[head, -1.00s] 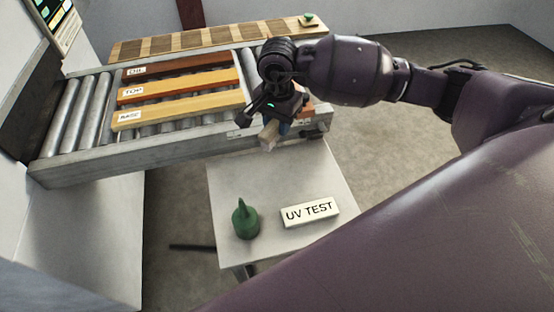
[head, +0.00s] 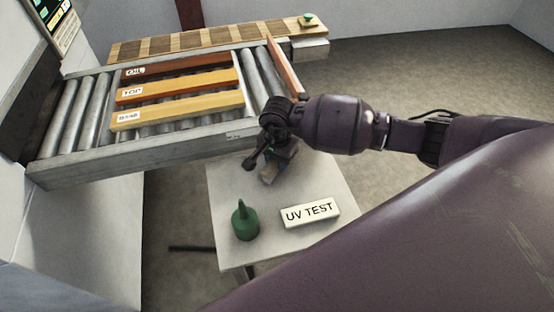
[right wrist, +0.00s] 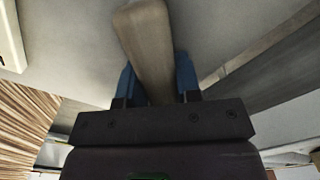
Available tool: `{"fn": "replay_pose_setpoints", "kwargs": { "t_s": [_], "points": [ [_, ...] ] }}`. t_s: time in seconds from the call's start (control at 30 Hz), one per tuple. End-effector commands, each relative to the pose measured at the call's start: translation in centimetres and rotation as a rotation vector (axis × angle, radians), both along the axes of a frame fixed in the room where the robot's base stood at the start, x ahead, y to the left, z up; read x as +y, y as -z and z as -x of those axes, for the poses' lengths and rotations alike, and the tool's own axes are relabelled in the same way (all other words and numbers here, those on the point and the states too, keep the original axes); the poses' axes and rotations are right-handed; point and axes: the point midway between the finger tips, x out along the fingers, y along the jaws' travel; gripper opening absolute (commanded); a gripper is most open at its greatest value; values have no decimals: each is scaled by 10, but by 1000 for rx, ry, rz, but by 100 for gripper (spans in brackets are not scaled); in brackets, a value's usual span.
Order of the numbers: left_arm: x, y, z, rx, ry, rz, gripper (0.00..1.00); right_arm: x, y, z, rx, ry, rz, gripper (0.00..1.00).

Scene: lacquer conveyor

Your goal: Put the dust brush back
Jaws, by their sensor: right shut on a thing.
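My right gripper (head: 276,166) is over the back part of the small white table (head: 310,180). In the right wrist view its blue-padded fingers (right wrist: 158,82) are shut on the dust brush (right wrist: 148,40), with a pale wooden handle between them. In the head view the brush (head: 268,179) is mostly hidden by the gripper. I cannot tell whether it touches the table. My left gripper is not in view.
A green bottle (head: 245,222) and a white UV TEST block (head: 310,212) stand on the table's front part. Behind is a roller conveyor (head: 80,165) with labelled boards (head: 178,85). A reddish board (head: 285,66) leans at its right end. A slatted shelf (head: 215,38) lies beyond.

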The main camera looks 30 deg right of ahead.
Motion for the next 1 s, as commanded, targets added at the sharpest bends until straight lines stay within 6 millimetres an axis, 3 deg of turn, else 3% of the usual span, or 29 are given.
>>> {"fn": "replay_pose_setpoints", "kwargs": {
  "t_s": [0.43,0.47,0.6,1.0],
  "points": [
    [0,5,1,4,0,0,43,0,6,0,-1,0,0,6],
    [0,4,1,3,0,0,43,0,6,0,-1,0,0,36],
    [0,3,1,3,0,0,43,0,5,0,-1,0,0,57],
    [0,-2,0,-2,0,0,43,0,-1,0,-2,0,0,57]
  ]
}}
